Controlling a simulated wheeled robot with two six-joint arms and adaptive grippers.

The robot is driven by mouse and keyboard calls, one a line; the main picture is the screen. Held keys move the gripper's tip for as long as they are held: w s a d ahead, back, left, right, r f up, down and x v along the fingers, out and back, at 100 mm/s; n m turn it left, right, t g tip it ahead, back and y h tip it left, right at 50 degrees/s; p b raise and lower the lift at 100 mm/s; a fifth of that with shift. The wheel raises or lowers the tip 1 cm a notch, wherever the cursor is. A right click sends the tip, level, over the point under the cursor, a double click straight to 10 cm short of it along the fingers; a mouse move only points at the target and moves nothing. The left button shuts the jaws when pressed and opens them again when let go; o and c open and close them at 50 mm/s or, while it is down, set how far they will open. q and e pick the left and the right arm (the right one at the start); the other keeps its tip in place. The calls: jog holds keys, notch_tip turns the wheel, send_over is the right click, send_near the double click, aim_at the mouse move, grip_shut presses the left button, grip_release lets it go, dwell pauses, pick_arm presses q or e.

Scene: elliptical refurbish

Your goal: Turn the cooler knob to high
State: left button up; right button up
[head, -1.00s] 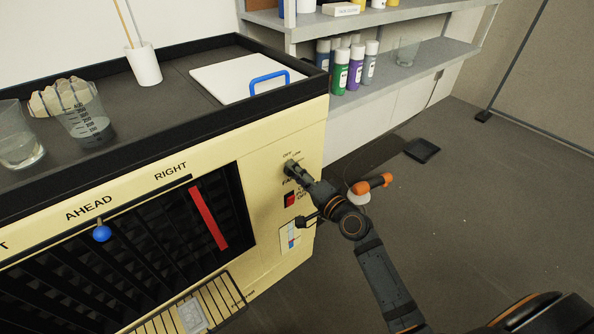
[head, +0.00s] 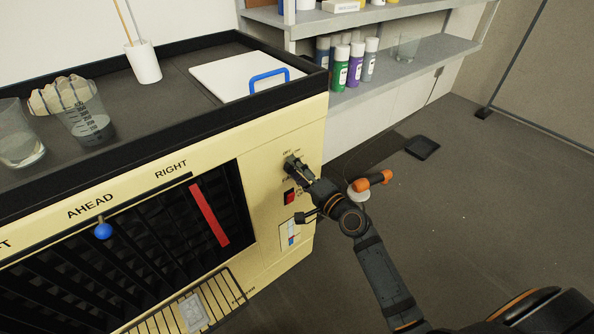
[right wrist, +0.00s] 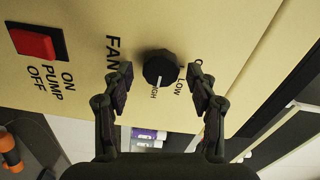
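The cooler (head: 262,195) is a cream cabinet with a louvered grille. Its black fan knob shows in the right wrist view (right wrist: 160,68), above the gripper's palm and between the fingers. A white mark on the knob points down in that view, at the partly hidden "HIGH" lettering; "LOW" is to the right of it. My right gripper (right wrist: 160,84) is open, one finger on each side of the knob, with gaps showing between fingers and knob. In the head view the right gripper (head: 298,171) is at the knob on the control panel and mostly hides it. My left gripper is out of view.
A red pump switch (right wrist: 34,43) is beside the fan knob. Beakers (head: 88,118), a white board with a blue handle (head: 240,76) and a white cup (head: 144,65) stand on the cooler top. An orange-handled tool (head: 372,182) shows beyond the right arm.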

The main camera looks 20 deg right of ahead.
jog(key=shift+s+d, duration=0.1)
jog(key=shift+s, duration=0.15)
jog(key=v, duration=0.7)
dwell(0.3)
